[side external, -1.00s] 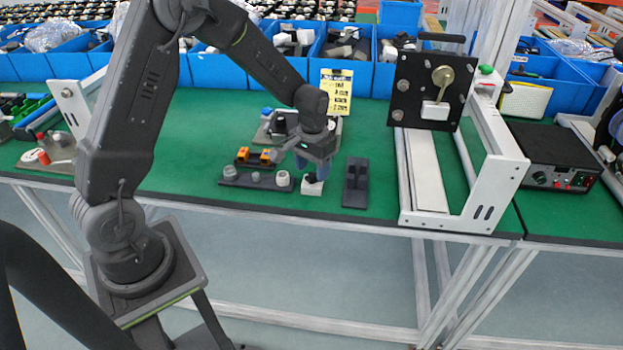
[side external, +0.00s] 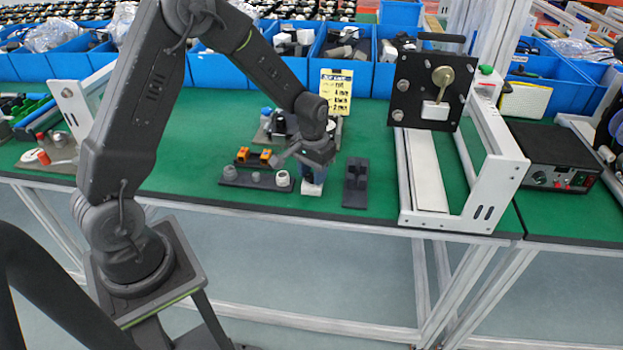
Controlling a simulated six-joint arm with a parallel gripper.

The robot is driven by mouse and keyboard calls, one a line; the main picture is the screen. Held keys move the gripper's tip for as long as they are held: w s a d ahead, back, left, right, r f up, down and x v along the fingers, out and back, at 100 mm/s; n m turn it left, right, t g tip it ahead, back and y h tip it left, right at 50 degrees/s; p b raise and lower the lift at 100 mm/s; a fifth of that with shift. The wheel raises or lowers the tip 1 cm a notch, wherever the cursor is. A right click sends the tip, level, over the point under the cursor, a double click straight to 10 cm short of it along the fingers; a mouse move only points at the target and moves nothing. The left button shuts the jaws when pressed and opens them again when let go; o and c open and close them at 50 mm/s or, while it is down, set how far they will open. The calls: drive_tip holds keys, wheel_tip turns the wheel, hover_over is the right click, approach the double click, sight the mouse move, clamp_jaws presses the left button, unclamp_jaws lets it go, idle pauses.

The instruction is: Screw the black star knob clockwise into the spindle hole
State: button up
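My gripper (side external: 313,178) points down, with its bluish fingers at a small white block (side external: 311,188) near the front edge of the green bench. The fingers cover the top of the block, where the black star knob would be; I cannot make out the knob or the spindle hole now. Whether the fingers are open or closed on something is too small and hidden to tell.
A dark fixture (side external: 356,184) stands just right of my gripper. A dark strip with pegs (side external: 254,179) and orange parts (side external: 254,157) lie to the left. A white frame with a black plate (side external: 430,90) stands further right. Blue bins (side external: 210,70) line the back.

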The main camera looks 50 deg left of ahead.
sight(312, 175)
drive_tip(key=c, duration=0.4)
drive_tip(key=shift+r, duration=2.25)
drive_tip(key=shift+r, duration=0.35)
wheel_tip(312, 175, up, 10)
drive_tip(key=r, duration=0.1)
drive_tip(key=w+a+f+n, duration=0.1)
drive_tip(key=w+a+n, duration=0.2)
drive_tip(key=a, duration=0.9)
drive_tip(key=w+a+n, duration=0.3)
drive_tip(key=a, duration=1)
drive_tip(key=shift+w+d+f, duration=0.1)
drive_tip(key=shift+f, duration=2.1)
drive_tip(key=shift+w+d+f, duration=0.1)
drive_tip(key=shift+f, duration=2.1)
